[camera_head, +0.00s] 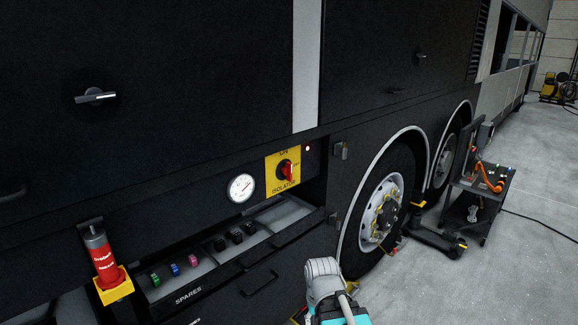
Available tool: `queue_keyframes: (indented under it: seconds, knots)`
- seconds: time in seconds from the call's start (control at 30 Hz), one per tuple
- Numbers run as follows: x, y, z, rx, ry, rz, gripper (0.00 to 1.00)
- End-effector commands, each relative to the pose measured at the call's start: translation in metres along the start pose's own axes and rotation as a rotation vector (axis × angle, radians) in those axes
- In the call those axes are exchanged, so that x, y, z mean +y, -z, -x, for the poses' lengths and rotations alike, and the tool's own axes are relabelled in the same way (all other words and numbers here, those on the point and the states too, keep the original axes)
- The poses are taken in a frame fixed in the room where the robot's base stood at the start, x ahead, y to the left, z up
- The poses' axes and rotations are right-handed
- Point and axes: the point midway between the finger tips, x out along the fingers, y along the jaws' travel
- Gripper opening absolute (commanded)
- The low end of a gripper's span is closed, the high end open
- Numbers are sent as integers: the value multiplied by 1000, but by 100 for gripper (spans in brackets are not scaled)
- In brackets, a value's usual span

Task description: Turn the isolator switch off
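The isolator switch is a red rotary knob (288,170) on a yellow plate (272,164) in the dark side panel of the coach, near the middle of the head view. The plate reads ON at the top, OFF at the right and ISOLATOR below. The knob's handle looks roughly upright, towards ON, though it is small in view. A small red lamp (307,148) glows at the plate's upper right. Part of my own arm, grey and teal, shows at the bottom centre, below and apart from the switch. My gripper is not in view.
A round white gauge (241,187) sits left of the switch. Below is an open spares tray (205,266) with coloured parts. A red cylinder (103,258) on a yellow bracket stands at left.

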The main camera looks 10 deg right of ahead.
Motion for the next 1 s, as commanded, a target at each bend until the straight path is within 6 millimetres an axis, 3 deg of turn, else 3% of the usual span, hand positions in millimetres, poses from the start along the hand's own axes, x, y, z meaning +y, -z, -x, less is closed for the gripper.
queue_keyframes:
  seconds: [0.27, 0.47, 0.67, 1.0]
  knots:
    - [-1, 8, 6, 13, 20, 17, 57]
    - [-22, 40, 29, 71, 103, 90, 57]
    - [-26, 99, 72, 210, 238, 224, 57]
    - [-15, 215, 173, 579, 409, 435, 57]
